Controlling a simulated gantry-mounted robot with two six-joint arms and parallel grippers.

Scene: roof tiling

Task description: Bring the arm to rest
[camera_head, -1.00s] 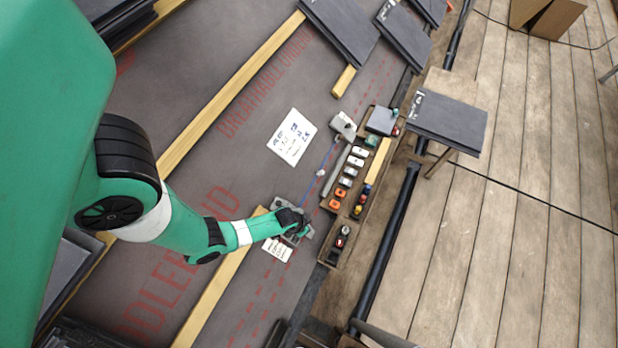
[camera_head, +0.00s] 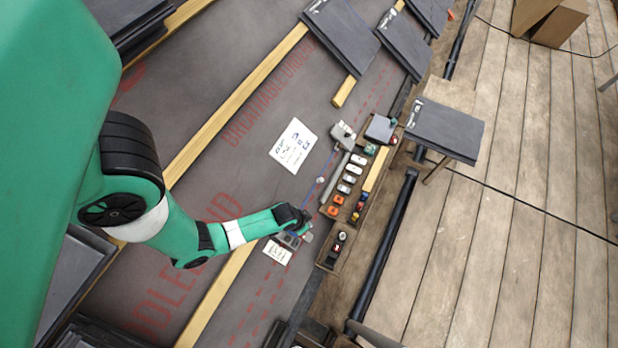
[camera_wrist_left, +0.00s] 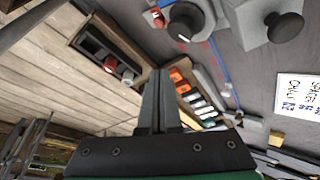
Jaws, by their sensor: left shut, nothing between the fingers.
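My left arm (camera_head: 190,235) comes in from the left in the head view. My right gripper is not in view.
A tray (camera_head: 369,190) holds several small coloured items. Slates (camera_head: 340,35) rest on wooden battens (camera_head: 235,100).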

